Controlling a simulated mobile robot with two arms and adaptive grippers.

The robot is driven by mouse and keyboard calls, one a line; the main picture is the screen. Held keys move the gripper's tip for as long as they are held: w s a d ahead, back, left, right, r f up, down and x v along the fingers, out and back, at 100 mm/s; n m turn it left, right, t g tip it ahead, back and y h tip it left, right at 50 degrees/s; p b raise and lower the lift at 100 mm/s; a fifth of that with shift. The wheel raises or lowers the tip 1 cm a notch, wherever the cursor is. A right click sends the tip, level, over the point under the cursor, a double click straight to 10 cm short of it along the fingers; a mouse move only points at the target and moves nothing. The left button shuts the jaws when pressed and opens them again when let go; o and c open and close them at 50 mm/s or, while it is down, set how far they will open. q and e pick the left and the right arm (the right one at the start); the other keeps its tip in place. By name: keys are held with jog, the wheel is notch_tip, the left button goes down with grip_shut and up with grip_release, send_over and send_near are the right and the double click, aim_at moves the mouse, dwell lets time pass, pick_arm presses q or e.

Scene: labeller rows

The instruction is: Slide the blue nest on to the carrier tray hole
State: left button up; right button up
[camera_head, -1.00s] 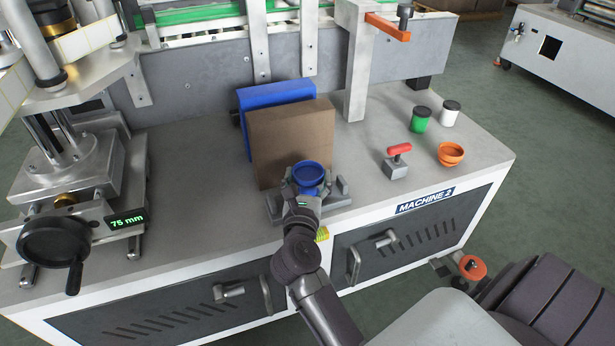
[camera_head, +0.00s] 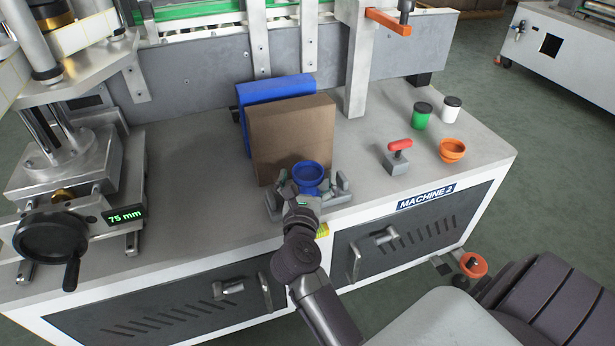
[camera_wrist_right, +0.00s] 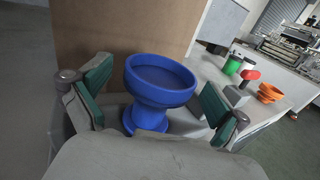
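The blue nest (camera_head: 308,174), a flanged cup with a narrower waist and a wide foot, stands upright at the machine's front edge, before a brown box. It is also central in the right wrist view (camera_wrist_right: 158,88). It appears to stand on the grey carrier tray (camera_head: 334,200); its foot and the tray hole are partly or wholly hidden, so I cannot tell how it is seated. My right gripper (camera_head: 312,183) is open around the nest. In the wrist view its green-padded fingers (camera_wrist_right: 155,95) are apart, with gaps on both sides. My left gripper is not in view.
A brown box (camera_head: 292,138) and a blue block (camera_head: 275,88) stand close behind the nest. Worktop left of the box is clear.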

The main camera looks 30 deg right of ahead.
aim_at(308, 179)
notch_tip(308, 179, up, 10)
dwell(0.7)
dwell(0.4)
